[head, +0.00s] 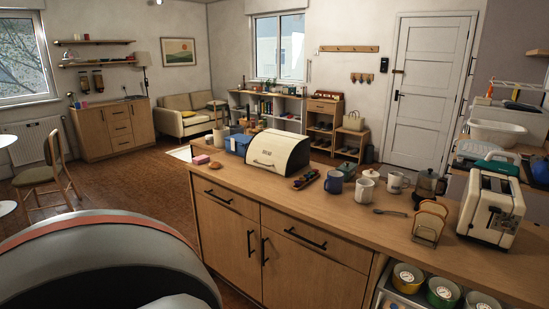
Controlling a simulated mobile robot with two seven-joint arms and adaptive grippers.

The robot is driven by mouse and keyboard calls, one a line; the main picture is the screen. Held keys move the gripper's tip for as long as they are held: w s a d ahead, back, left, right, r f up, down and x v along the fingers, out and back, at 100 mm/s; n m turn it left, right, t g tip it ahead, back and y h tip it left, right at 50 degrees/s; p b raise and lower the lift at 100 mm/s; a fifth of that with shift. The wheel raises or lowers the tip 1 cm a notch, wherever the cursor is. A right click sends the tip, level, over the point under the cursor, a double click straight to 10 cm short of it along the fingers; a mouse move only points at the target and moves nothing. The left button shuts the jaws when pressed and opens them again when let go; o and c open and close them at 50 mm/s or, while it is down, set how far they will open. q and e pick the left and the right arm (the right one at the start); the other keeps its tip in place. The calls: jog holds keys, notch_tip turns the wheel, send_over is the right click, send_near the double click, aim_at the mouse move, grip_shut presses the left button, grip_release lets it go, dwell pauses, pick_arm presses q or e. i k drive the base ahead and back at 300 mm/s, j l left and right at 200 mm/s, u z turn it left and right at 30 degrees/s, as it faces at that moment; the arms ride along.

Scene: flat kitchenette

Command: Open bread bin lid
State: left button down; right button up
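The bread bin (280,151) stands on the wooden counter, left of its middle. It has a cream curved front with a small dark label, and dark side panels. The curved front is down, so the bin looks closed. Neither of my grippers shows in the head view. A large dark rounded shape with a reddish band fills the lower left and is part of my own body.
The counter (330,204) also holds a blue box (238,144), a dark blue mug (334,182), white mugs (397,182), a toast rack (430,222) and a toaster (492,208). Open floor (130,190) lies left of the counter.

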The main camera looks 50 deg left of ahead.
aim_at(269, 151)
jog(key=i+u, duration=0.35)
jog(key=i, duration=0.3)
jog(key=j+u, duration=0.15)
jog(key=u, duration=1.55)
jog(key=i+j, duration=0.25)
jog(key=j, duration=0.15)
jog(key=i+j, duration=0.2)
jog(key=j, duration=0.2)
jog(key=i+j+z, duration=0.3)
jog(key=j+z, duration=0.3)
jog(key=i+j, duration=0.05)
